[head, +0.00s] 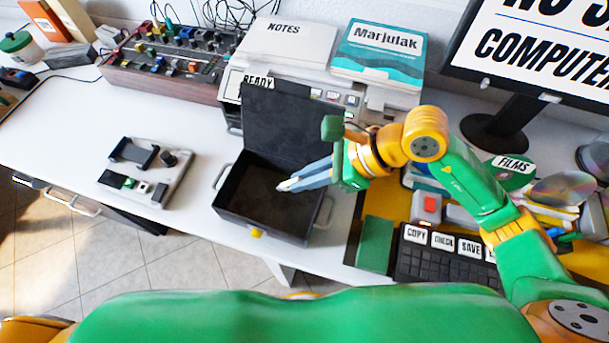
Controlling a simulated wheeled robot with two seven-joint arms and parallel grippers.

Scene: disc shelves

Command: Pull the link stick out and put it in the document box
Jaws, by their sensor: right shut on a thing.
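The document box (265,225) is a dark open case on the front of the white desk, with its lid raised at the back. My right gripper (284,186) reaches in from the right with its long grey fingers over the open box. It is shut on the link stick, of which at most a small pale bit shows at the fingertips; the fingers hide the rest. A grey device plate (172,172) with a black bracket, a knob and small green and white parts lies left of the box. My left gripper is not in view.
A printer (345,97) with a notes box (290,42) and a teal book (380,50) stands behind the box. A mixer panel (165,68) is at the back left. A button pad (440,262) and monitor (550,50) are at right. The desk between plate and box is clear.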

